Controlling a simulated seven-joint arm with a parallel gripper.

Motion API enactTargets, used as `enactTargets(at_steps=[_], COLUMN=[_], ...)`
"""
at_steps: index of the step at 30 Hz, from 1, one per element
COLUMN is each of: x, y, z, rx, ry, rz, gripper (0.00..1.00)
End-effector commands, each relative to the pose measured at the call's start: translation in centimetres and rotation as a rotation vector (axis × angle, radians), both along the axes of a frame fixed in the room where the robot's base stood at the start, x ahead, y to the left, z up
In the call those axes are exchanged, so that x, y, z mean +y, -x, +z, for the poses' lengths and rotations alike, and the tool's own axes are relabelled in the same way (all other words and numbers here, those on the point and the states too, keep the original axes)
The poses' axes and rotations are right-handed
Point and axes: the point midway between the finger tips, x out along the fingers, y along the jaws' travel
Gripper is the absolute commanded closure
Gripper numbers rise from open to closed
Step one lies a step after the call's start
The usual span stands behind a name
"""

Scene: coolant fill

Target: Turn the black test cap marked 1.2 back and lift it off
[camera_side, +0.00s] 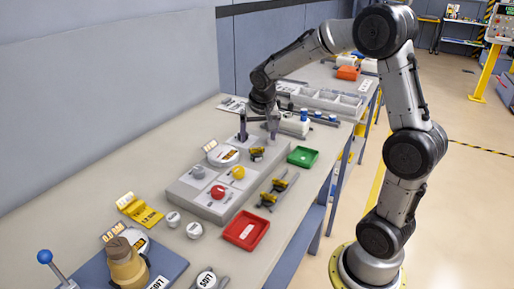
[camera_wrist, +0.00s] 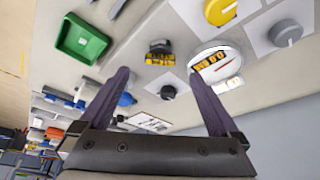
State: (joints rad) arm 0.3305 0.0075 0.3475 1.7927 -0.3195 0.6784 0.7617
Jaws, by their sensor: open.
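A dark round cap (camera_wrist: 168,92) sits on a white square plate in the wrist view, between my fingers in the picture. Its marking is too small to read. A yellow-and-black piece (camera_wrist: 160,56) is beside it and also shows in the side view (camera_side: 257,153). My gripper (camera_wrist: 158,75) is open and empty, its two fingers spread wide. In the side view my gripper (camera_side: 258,136) points down over the far end of the grey fixture block (camera_side: 185,190). I cannot make out the cap in that view.
The block carries a red knob (camera_side: 217,191), a yellow knob (camera_side: 238,172) and a grey knob (camera_side: 197,172). A white round gauge (camera_wrist: 216,66) is close to the cap. A green tray (camera_side: 302,156) and a red tray (camera_side: 246,230) lie to the right.

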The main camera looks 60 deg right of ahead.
Motion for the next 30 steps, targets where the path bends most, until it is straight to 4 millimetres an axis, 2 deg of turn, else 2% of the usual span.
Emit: enactTargets(at_steps=[6,12,18,26,30], x=[-1.2,-1.9,-2.2,-2.2,-2.2], y=[-0.9,-1.5,-1.8,-1.8,-1.8], z=[-3.7,-6.0,-6.8,-6.9,-6.9], rx=[0.003,0.002,-0.001,-0.001,-0.001], ry=[-0.001,-0.001,-0.001,0.0,-0.001], rz=[-0.001,0.001,0.0,0.0,0.0], gripper=[0.03,0.03,0.03,0.03,0.26])
